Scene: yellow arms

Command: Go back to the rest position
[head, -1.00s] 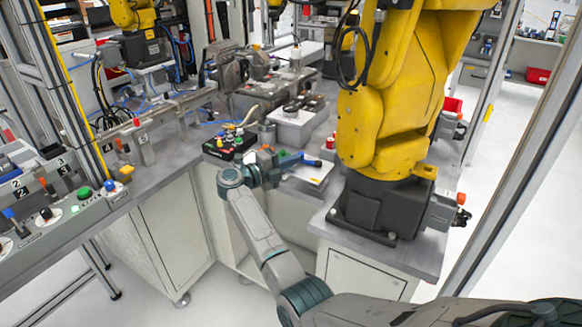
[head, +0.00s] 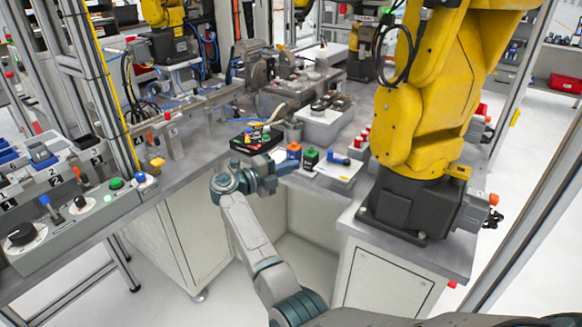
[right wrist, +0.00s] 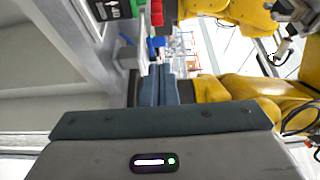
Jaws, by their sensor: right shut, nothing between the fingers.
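My right gripper (head: 284,170) reaches in from the bottom of the head view, at the front edge of the grey worktable (head: 352,212). Its fingers are together with nothing between them. In the right wrist view the shut fingers (right wrist: 160,88) point away, beside a yellow robot arm. My left gripper is not in view.
A large yellow robot arm (head: 415,125) on a black base stands to the right of my arm. A black tray (head: 255,140) with coloured pieces lies behind the gripper. A control panel (head: 75,215) with buttons and knobs is at the left. The floor between the cabinets is open.

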